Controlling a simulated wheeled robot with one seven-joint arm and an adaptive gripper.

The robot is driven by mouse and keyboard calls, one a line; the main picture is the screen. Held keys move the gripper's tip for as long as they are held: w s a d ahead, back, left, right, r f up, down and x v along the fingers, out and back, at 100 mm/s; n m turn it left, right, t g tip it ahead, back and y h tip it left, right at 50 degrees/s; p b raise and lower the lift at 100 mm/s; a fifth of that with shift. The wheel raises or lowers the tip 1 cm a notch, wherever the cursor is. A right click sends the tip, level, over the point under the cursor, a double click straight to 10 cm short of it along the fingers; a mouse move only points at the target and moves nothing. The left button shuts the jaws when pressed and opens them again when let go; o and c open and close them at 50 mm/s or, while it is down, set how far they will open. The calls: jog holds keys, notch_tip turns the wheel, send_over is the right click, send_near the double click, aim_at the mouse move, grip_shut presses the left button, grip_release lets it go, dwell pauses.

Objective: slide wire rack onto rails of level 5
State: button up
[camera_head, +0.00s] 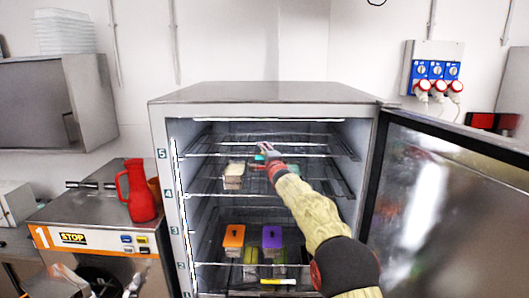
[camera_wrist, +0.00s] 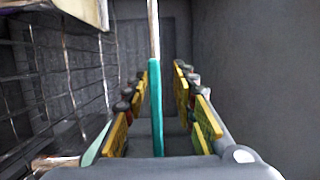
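A wire rack (camera_head: 225,147) lies inside the open freezer (camera_head: 265,91) near the top, about level with the label 5 (camera_head: 162,153). I cannot tell whether it sits on the rails. My gripper (camera_head: 264,150) reaches in at that rack's front edge. In the wrist view my gripper (camera_wrist: 165,70) has its yellow-padded fingers apart, with a thin teal strip (camera_wrist: 157,105) and pale bar between them. A gap shows on the strip's right; contact on its left is unclear. A wire grid (camera_wrist: 65,75) runs along the left of the wrist view.
A lower wire rack (camera_head: 210,187) near label 4 holds a pale tub (camera_head: 234,175). Orange-lidded (camera_head: 233,236) and purple-lidded (camera_head: 272,237) tubs stand below. The open door (camera_head: 450,200) bounds the right. A red jug (camera_head: 139,190) stands on the machine at left.

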jog(key=shift+f, duration=0.2)
jog(key=s+d+n+g+h, duration=0.15)
jog(key=s+d, duration=0.35)
jog(key=s, duration=0.7)
jog(key=s+d+n+g+h, duration=0.1)
jog(key=s+d+n+g, duration=0.2)
jog(key=s, duration=0.8)
jog(key=s+d+n+h, duration=0.15)
jog(key=s+d, duration=0.45)
jog(key=s, duration=0.6)
jog(key=s+d+f+n+g, duration=0.1)
jog(key=s+f+n+g, duration=0.3)
jog(key=s, duration=0.9)
jog(key=s+d+f+n+g, duration=0.15)
jog(key=s+f, duration=0.45)
jog(key=s, duration=0.7)
jog(key=s+d+f+n+g, duration=0.2)
jog(key=s+f+n, duration=0.25)
jog(key=s, duration=0.85)
notch_tip(320, 180, down, 35)
jog(key=b, duration=3.4)
jog(key=shift+m+b, duration=0.3)
jog(key=shift+m, duration=0.1)
